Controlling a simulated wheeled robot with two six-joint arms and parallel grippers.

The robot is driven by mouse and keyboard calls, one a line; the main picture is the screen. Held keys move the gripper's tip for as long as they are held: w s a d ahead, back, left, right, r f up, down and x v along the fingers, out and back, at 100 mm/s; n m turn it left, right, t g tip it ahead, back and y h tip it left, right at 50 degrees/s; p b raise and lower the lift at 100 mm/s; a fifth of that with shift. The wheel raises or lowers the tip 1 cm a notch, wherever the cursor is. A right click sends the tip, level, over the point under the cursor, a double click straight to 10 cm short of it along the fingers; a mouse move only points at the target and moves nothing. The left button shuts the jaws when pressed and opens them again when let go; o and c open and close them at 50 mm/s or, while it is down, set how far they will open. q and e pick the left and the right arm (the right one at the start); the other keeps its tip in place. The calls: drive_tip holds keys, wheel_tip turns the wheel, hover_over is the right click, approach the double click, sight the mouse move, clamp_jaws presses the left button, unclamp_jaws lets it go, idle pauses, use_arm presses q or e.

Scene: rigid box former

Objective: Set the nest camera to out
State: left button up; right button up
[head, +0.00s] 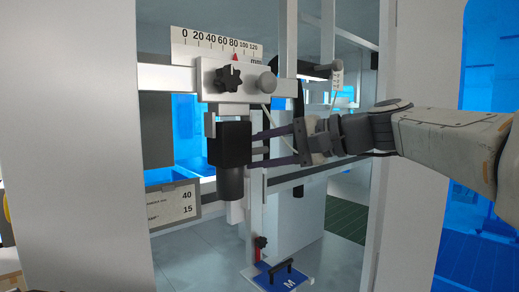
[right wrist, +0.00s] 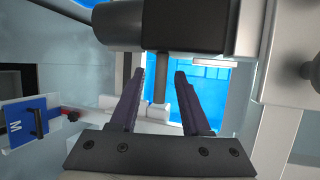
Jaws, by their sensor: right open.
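The nest camera (head: 230,145) is a black box with a dark lens barrel pointing down. It hangs under a silver carriage (head: 240,80) with a black star knob (head: 229,77) and a grey round knob (head: 265,83). A red pointer (head: 235,57) stands near 80 on the millimetre scale (head: 215,42). My right gripper (head: 256,149) is open, its fingertips pointing left at the camera's right side. In the right wrist view the camera's dark body (right wrist: 170,25) lies just beyond the open fingertips (right wrist: 160,74); I cannot tell whether they touch. My left gripper is out of view.
A horizontal silver rail (head: 165,77) carries the carriage. A label plate (head: 174,206) reading 40 and 15 sits lower left. A blue plate marked M (head: 283,281) with a black handle is below. Upright frame posts (head: 382,150) stand close around my right arm.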

clamp_jaws()
idle(1.3)
